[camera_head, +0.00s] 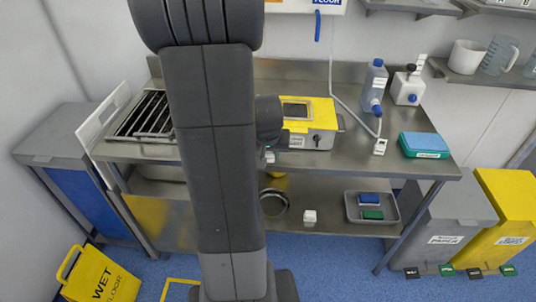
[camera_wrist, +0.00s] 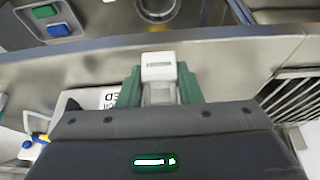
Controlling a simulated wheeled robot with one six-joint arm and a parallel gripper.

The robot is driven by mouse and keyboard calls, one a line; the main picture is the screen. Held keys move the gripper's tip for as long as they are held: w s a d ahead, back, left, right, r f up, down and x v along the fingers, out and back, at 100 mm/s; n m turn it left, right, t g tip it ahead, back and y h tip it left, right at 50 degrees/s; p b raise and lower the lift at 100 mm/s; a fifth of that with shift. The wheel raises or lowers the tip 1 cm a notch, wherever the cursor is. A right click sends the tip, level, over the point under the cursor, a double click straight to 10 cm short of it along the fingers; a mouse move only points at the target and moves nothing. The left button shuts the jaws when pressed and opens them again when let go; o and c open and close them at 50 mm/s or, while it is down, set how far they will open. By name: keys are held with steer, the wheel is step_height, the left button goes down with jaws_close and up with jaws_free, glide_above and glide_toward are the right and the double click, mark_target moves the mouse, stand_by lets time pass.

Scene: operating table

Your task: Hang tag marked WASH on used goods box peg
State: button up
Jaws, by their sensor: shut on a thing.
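My gripper (camera_wrist: 160,88) has green fingers and is shut on a white tag (camera_wrist: 158,66). The tag's dark print is too small to read. In the head view the gripper is mostly hidden behind my arm; a small white piece (camera_head: 270,157) shows at its end, in front of the yellow-topped box. That box (camera_head: 322,137) stands on the steel table with a printed label on its front. In the wrist view a white label (camera_wrist: 106,98) with upside-down lettering ending in "ED" shows left of the fingers. I cannot make out the peg clearly.
The steel table (camera_head: 355,160) also holds a wire rack (camera_head: 150,115), a white tag-like piece (camera_head: 380,146), bottles (camera_head: 374,85) and a teal box (camera_head: 425,145). The lower shelf has a bowl (camera_head: 273,203), a white block (camera_head: 309,216) and a tray (camera_head: 386,217). Bins stand at right.

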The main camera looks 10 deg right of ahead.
steer(key=shift+w+d+f+p, duration=0.1)
steer(key=shift+w+d+p, duration=0.15)
steer(key=shift+w, duration=0.65)
steer(key=shift+w+d+f+p, duration=0.1)
steer(key=shift+w+d+p, duration=0.2)
steer(key=shift+w, duration=0.6)
steer(key=shift+w+d+p, duration=0.2)
steer(key=shift+w+p, duration=0.05)
steer(key=shift+w, duration=0.65)
steer(key=shift+w+d+f+b, duration=0.2)
steer(key=shift+w+f+b, duration=0.35)
steer(key=shift+w, duration=0.15)
steer(key=o, duration=1)
steer(key=shift+w, duration=0.1)
steer(key=shift+o, duration=0.2)
steer(key=shift+r, duration=0.15)
steer(key=v, duration=1.3)
steer(key=shift+s+r, duration=0.2)
steer(key=shift+s, duration=0.05)
steer(key=shift+a+f, duration=0.1)
